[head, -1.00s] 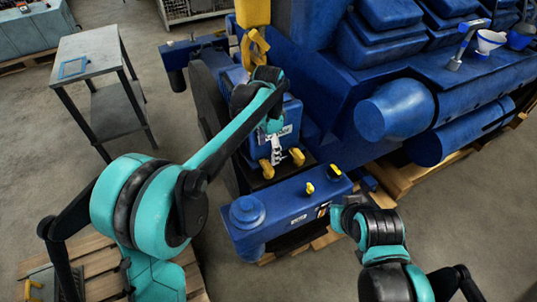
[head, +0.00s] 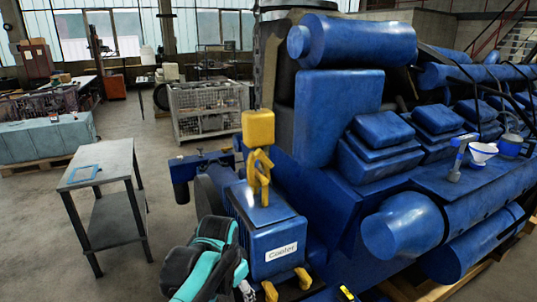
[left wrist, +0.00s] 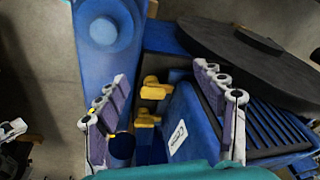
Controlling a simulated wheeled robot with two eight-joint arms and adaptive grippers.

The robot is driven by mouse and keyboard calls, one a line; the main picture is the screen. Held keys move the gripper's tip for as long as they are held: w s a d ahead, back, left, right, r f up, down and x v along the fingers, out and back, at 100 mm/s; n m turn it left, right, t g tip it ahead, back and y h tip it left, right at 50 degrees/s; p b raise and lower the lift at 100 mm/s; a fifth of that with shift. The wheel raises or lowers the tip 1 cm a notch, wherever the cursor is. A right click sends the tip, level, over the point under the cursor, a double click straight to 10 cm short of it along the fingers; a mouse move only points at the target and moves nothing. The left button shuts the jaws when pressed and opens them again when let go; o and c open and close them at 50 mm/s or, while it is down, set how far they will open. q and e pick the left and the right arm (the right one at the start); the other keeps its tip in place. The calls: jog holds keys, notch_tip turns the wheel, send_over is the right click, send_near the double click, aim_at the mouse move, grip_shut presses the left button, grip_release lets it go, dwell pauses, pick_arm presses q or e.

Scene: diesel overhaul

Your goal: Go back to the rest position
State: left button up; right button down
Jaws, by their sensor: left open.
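My left gripper (left wrist: 166,108) is open in the left wrist view, its two fingers wide apart with nothing held. Between and beyond the fingers are the blue cooler box (left wrist: 180,125) with its white label and yellow handles (left wrist: 150,88). In the head view my left arm comes in at the bottom, in front of the cooler box (head: 262,232); only a sliver of the gripper (head: 246,291) shows at the bottom edge. Pale jointed parts at the left edge of the left wrist view look like my right gripper (left wrist: 12,130); its opening is unclear.
A yellow hook (head: 259,175) hangs right above the cooler box. The large blue engine (head: 340,120) fills the right. A grey side table (head: 100,165) with a blue-framed tablet (head: 84,173) stands left. Open floor lies between table and engine.

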pick_arm(q)
jog(key=s+a+f+n+t+b, duration=0.2)
jog(key=s+a+f+n, duration=0.2)
jog(key=s, duration=0.3)
jog(key=s+a+f+n+t+b, duration=0.2)
jog(key=s+a+f+n, duration=0.1)
jog(key=s+a+f, duration=0.2)
jog(key=shift+s+a+f+n+y+b, duration=0.15)
jog(key=shift+s+f+n+y+b, duration=0.2)
jog(key=shift+s, duration=0.75)
